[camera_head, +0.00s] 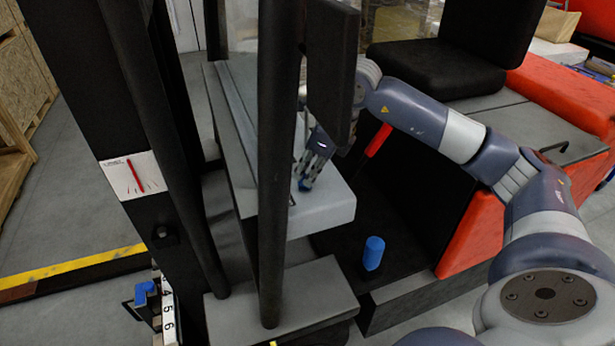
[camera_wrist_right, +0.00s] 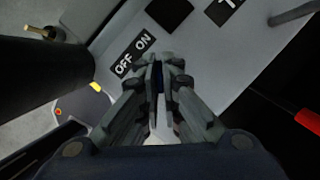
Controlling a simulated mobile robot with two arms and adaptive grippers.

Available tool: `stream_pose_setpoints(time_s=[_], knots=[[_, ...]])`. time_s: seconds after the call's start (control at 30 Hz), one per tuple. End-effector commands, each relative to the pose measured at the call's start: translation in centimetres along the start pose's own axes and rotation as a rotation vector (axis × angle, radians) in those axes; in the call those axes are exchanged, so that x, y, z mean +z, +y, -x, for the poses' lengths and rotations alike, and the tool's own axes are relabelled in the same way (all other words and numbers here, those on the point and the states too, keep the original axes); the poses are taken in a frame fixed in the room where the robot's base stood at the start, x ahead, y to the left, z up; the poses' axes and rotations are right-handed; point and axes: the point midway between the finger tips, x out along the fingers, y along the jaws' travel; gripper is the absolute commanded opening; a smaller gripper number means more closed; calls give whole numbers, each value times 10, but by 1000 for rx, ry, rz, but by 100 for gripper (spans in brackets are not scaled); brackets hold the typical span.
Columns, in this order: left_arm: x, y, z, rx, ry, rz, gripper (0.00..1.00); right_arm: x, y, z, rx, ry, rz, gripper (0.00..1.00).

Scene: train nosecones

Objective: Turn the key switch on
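My right gripper (camera_head: 307,170) reaches in behind a dark post to the grey console (camera_head: 325,208). In the right wrist view its fingers (camera_wrist_right: 160,68) are close together with a narrow dark blue piece, which looks like the key switch (camera_wrist_right: 158,78), between them. A bit of blue also shows at the fingertips in the head view (camera_head: 304,185). An OFF ON label (camera_wrist_right: 133,54) lies on the console beside the fingertips. The fingers hide most of the switch, so its turned position cannot be told. My left gripper is not in view.
Black posts (camera_head: 277,150) and a dark upright panel (camera_head: 332,70) stand close to my right gripper. A blue cylinder (camera_head: 373,253) stands on the dark floor below the console. A black seat (camera_head: 440,68) and red panels (camera_head: 475,228) are at the right.

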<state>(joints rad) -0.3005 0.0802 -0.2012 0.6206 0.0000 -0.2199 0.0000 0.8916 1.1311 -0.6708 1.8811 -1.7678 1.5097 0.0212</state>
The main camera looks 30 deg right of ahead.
Motion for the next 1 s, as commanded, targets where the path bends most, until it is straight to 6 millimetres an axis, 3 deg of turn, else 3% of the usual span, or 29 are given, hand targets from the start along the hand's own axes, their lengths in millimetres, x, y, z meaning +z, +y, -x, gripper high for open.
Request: stream_pose_setpoints(time_s=[0.5, 1.0], knots=[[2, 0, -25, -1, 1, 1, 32, 2, 2, 1, -163, -7, -386, 0], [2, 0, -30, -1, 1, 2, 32, 3, 2, 2, -216, -6, -518, 0]])
